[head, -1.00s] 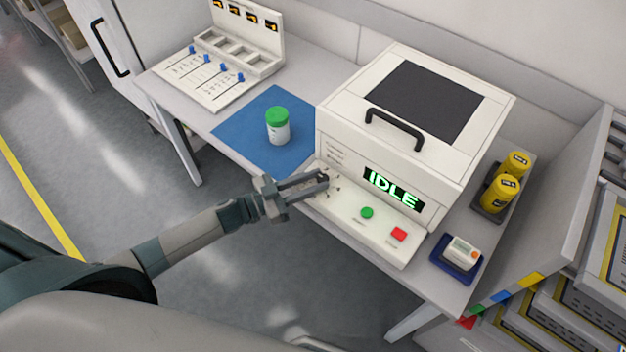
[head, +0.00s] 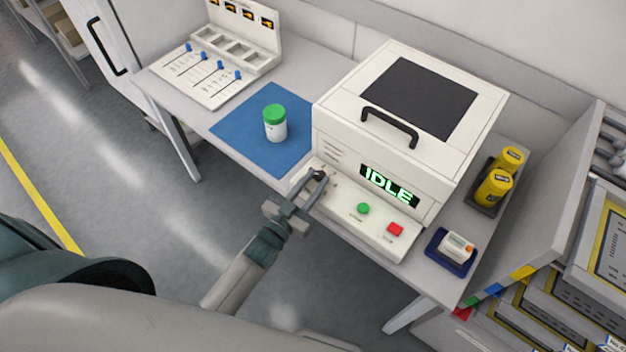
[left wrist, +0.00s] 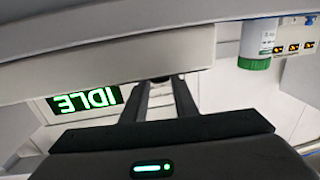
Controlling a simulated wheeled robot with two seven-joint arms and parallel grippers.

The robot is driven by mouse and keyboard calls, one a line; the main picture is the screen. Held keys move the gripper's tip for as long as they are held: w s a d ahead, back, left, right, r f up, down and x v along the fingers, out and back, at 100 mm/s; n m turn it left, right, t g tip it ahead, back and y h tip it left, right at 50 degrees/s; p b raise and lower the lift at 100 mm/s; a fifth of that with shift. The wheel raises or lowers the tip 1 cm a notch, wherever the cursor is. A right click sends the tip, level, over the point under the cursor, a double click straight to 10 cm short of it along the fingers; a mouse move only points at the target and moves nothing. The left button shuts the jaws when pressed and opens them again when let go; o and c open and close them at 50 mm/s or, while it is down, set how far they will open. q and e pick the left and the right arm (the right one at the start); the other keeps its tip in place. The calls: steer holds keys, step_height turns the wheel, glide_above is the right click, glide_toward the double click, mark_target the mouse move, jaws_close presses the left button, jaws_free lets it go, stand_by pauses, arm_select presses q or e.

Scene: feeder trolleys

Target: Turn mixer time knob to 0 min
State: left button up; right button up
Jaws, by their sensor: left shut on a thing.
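The white mixer (head: 345,150) stands on the bench with a green IDLE display (head: 389,185). Its sloping front panel (head: 345,215) carries a green button (head: 363,208) and a red button (head: 395,229). My left gripper (head: 318,176) is at the left end of this panel, its fingers closed on the time knob (head: 319,174), which is mostly hidden by the fingers. In the left wrist view the gripper fingers (left wrist: 160,92) reach to a small dark part at the panel, and the display (left wrist: 86,101) shows upside down. My right gripper is not in view.
A green-lidded jar (head: 275,123) stands on a blue mat (head: 240,128) left of the mixer. A slider board (head: 200,85) is farther left.

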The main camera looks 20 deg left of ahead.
arm_select(q)
steer(key=shift+d+n+y, duration=0.15)
steer(key=shift+n+y, duration=0.45)
steer(key=shift+y, duration=0.3)
steer(key=o, duration=1.1)
steer(key=shift+c, duration=0.2)
steer(key=shift+s, duration=0.2)
steer(key=s+a+b, duration=0.2)
steer(key=s+b, duration=0.3)
steer(key=s, duration=1.2)
steer(key=shift+a, duration=0.2)
